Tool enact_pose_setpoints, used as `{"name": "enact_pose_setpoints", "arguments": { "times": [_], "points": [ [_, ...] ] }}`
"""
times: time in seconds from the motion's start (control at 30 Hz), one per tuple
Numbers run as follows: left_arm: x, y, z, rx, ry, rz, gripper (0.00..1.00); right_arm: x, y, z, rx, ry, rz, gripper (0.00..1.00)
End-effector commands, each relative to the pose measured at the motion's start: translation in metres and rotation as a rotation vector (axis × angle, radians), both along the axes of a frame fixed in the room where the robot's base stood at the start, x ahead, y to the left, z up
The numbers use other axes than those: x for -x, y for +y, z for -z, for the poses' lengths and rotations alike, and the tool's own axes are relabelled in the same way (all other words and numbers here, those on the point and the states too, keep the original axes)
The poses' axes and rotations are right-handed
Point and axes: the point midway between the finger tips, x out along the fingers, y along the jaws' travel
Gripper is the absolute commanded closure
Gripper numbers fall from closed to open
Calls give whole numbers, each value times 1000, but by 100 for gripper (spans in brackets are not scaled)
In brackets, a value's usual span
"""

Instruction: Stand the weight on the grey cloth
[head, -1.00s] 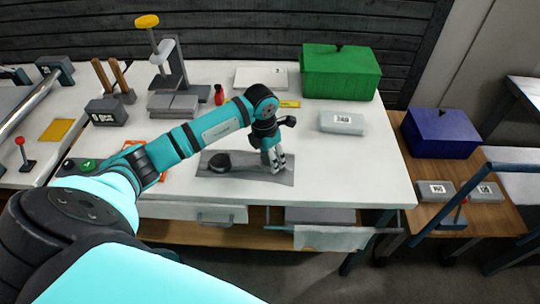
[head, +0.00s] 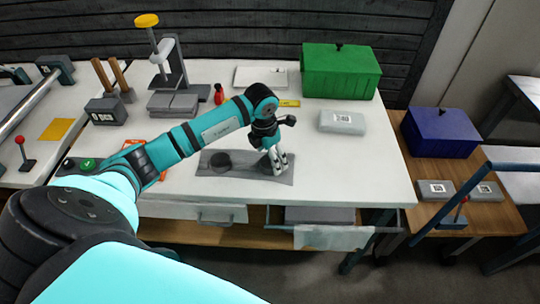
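My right gripper is out of view.
A green box (head: 340,74) and a light grey pack (head: 342,122) stand behind and to the right. A press (head: 167,70) and a red bottle (head: 219,95) are at the back. A pale cloth (head: 333,238) hangs at the front.

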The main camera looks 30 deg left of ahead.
Motion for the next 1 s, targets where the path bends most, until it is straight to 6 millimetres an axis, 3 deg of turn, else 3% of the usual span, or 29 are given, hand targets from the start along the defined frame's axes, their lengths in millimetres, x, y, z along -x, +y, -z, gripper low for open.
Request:
{"name": "enact_pose_setpoints", "arguments": {
  "times": [0.03, 0.5, 0.7, 1.0],
  "points": [
    [-1, 0, -11, 0, -4, 0, 20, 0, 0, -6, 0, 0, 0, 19],
    [11, 4, -105, 1, -5, 0, 20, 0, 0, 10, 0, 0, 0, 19],
    [14, 5, -121, 0, -1, 0, 20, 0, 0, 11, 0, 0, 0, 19],
    [14, 4, -123, 0, -1, 0, 20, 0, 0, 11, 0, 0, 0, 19]
  ]
}}
